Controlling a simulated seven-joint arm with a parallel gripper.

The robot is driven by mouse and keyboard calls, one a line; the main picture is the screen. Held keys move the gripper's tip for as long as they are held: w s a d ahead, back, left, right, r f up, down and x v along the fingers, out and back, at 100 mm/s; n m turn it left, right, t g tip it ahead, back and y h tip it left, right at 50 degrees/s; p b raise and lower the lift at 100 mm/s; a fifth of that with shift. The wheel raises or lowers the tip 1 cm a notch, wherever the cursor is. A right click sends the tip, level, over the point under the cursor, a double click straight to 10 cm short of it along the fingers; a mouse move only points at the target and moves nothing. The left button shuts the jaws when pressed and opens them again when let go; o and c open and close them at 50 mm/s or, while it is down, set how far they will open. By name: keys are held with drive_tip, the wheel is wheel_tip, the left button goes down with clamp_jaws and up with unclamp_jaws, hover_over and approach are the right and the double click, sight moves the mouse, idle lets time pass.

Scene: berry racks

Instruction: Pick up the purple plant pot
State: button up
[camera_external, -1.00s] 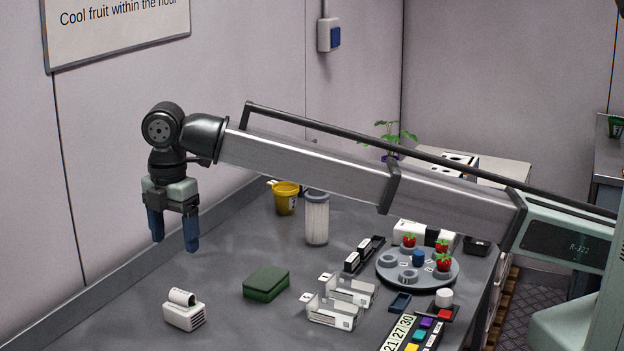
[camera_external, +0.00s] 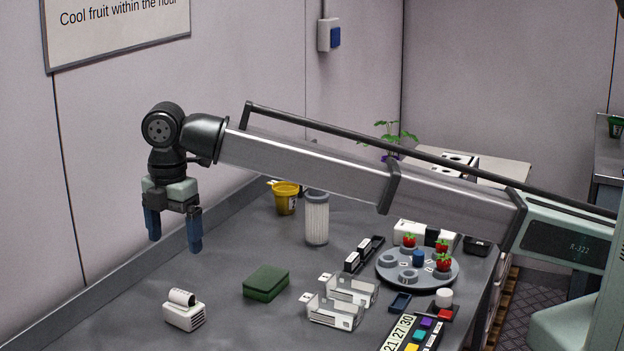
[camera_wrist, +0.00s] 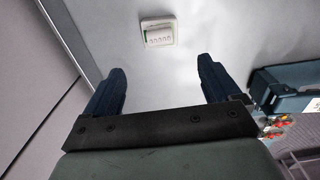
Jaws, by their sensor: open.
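The purple plant pot (camera_external: 391,157) holds a green leafy plant (camera_external: 389,138) near the back, at the far side of the bench in the external view. It is mostly hidden behind my arm, with only a small purple part showing. My gripper (camera_external: 174,246) is open and empty, pointing down above the left part of the bench, far to the left of the pot. In the wrist view my gripper (camera_wrist: 160,88) shows its two blue fingers wide apart with nothing between them. The pot does not show in the wrist view.
A white label printer (camera_external: 184,312), a green box (camera_external: 266,283), a yellow tub (camera_external: 286,200) and a clear ribbed cylinder (camera_external: 317,218) stand on the bench. A round grey tray (camera_external: 388,272) carries strawberries. The wall runs close behind my gripper. Bare bench lies at left front.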

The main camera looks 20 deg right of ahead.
drive_tip(key=w+d+m, duration=0.2)
drive_tip(key=w+d, duration=0.7)
drive_tip(key=w, duration=0.4)
drive_tip(key=w+d+m, duration=0.2)
drive_tip(key=w+d, duration=0.7)
drive_tip(key=w, duration=0.5)
drive_tip(key=w+d+m, duration=0.2)
drive_tip(key=w+d, duration=0.8)
drive_tip(key=w, duration=0.3)
drive_tip(key=w+d+m, duration=0.1)
drive_tip(key=w+d, duration=0.5)
drive_tip(key=d, duration=0.8)
drive_tip(key=w+d+f+m, duration=0.15)
drive_tip(key=w+d, duration=0.35)
drive_tip(key=d, duration=0.8)
drive_tip(key=w+d+m, duration=0.2)
drive_tip(key=w+d, duration=0.4)
drive_tip(key=d, duration=0.8)
drive_tip(key=f+n, duration=0.3)
drive_tip(key=f, duration=0.1)
drive_tip(key=s+f+n, duration=0.1)
drive_tip(key=f+n, duration=0.2)
drive_tip(key=f, duration=0.2)
drive_tip(key=s+f+n, duration=0.1)
drive_tip(key=f+n, duration=0.3)
drive_tip(key=f, duration=0.1)
drive_tip(key=shift+d, duration=0.1)
drive_tip(key=shift+w+r, duration=0.1)
drive_tip(key=shift+c, duration=0.2)
